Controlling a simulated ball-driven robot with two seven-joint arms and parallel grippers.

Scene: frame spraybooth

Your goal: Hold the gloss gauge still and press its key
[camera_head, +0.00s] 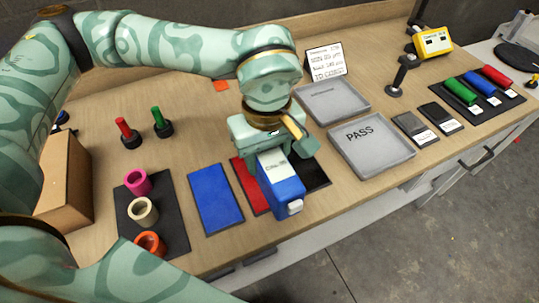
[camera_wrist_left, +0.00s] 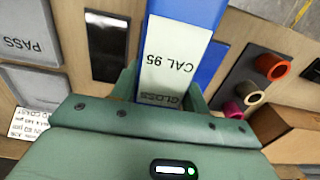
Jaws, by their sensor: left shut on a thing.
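The blue gloss gauge (camera_head: 287,190) has a white label and a white block, perhaps its key (camera_head: 295,206), at its near end. My left gripper (camera_head: 274,158) is shut around the gauge from the far side, over the red panel (camera_head: 247,186) and black panel (camera_head: 313,174). I cannot tell if the gauge touches them. In the left wrist view the gauge (camera_wrist_left: 188,13) runs up between the fingers (camera_wrist_left: 162,95), and its label reads "CAL 95" and "GLOSS". The white block is out of that view. My right gripper is not in view.
A blue panel (camera_head: 215,198) lies left of the gauge. A grey PASS tray (camera_head: 372,167) and another grey tray (camera_head: 312,101) lie right. A dark mat (camera_head: 172,225) with coloured rings and a cardboard box (camera_head: 68,185) are left. The table's front edge is close to the gauge.

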